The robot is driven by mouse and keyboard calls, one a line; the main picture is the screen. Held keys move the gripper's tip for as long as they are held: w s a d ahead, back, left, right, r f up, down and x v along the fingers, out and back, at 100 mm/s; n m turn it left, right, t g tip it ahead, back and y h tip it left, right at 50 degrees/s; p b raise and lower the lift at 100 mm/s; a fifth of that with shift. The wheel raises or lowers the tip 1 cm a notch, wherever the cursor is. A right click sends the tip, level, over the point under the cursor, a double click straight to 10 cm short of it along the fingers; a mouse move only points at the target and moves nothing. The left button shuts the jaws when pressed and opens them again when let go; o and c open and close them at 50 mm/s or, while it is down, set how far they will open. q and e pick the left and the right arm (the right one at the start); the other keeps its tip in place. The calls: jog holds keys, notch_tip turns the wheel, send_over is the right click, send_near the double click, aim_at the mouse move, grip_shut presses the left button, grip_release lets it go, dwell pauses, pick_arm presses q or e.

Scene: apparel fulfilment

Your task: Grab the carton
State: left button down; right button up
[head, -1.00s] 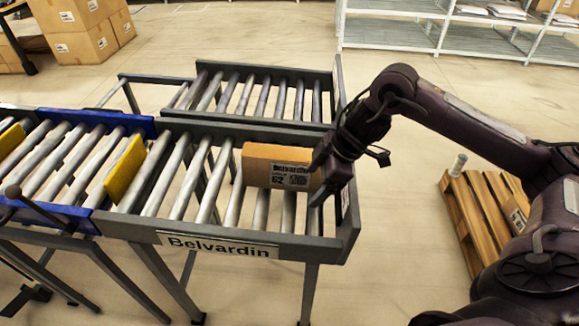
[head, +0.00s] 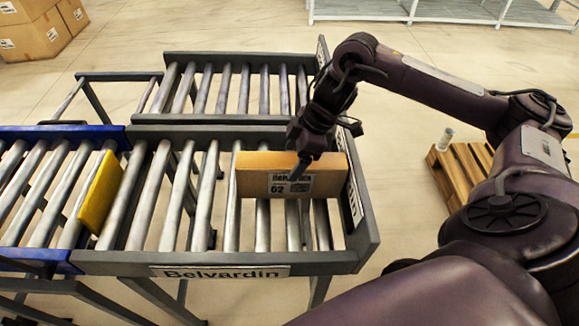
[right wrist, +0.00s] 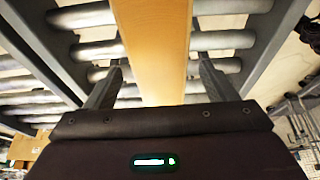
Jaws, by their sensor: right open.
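The carton (head: 250,182) is a thin brown box with a printed label, standing on edge across the rollers at the right end of the front conveyor. My right gripper (head: 300,165) comes down over the top of the carton near its middle, with one finger in front of the labelled face. In the right wrist view the carton (right wrist: 153,45) runs between the two open fingers of this gripper (right wrist: 158,75), with a gap visible on each side. My left gripper is not in view.
The front conveyor (head: 215,262) has a dark frame, an end plate on the right and a yellow divider (head: 97,192) on the left. A second roller conveyor (head: 240,58) lies behind it. A wooden pallet (head: 462,172) stands on the floor at right.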

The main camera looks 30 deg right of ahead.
jog(key=x, duration=0.4)
jog(key=shift+w+f, duration=0.1)
jog(key=shift+f, duration=0.05)
jog(key=c, duration=1.3)
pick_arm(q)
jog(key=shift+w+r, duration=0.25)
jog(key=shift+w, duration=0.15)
pick_arm(e)
jog(key=shift+c, duration=0.6)
